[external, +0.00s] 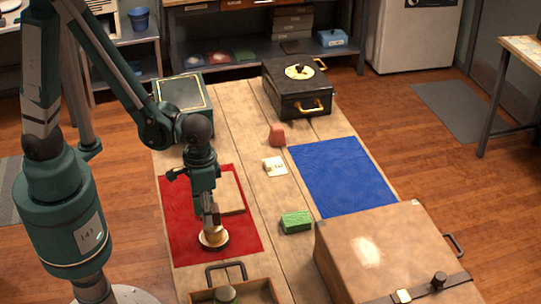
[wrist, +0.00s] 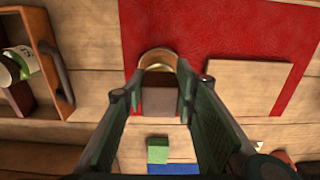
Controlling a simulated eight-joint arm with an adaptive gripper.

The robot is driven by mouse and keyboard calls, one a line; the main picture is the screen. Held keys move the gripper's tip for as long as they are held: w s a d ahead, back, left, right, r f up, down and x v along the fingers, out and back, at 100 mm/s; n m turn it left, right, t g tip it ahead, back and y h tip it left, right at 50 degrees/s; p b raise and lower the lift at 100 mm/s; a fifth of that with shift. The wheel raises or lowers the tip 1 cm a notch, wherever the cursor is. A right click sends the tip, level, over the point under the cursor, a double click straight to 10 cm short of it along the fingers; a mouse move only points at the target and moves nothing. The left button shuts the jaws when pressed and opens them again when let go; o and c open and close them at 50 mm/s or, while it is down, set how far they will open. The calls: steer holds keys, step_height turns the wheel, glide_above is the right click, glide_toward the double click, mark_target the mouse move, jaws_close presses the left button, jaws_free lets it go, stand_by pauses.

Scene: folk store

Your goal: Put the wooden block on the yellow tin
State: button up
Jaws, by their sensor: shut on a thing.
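My gripper (external: 211,222) points down over the red mat, with its fingers shut on a small brown block (wrist: 158,101), which looks like the wooden block. It also shows between the fingertips in the external view. A round, gold-coloured tin (external: 214,239) stands on the red mat directly below the gripper. In the wrist view, the tin's curved rim (wrist: 157,58) shows just beyond the block. The block is over or very close to the tin. I cannot tell whether they touch, as the block and fingers hide part of the tin.
A flat tan board (external: 231,196) lies on the red mat (external: 180,215) beside the tin. An open wooden drawer (wrist: 45,58) is near. A green block (external: 296,222), blue mat (external: 343,176), large tan case (external: 385,250) and black box (external: 297,92) stand to the right and back.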

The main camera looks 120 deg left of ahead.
steer(key=shift+f, duration=0.65)
steer(key=shift+f, duration=0.15)
steer(key=o, duration=0.9)
steer(key=shift+r, duration=0.2)
steer(key=shift+r+p, duration=0.75)
steer(key=shift+r, duration=5.25)
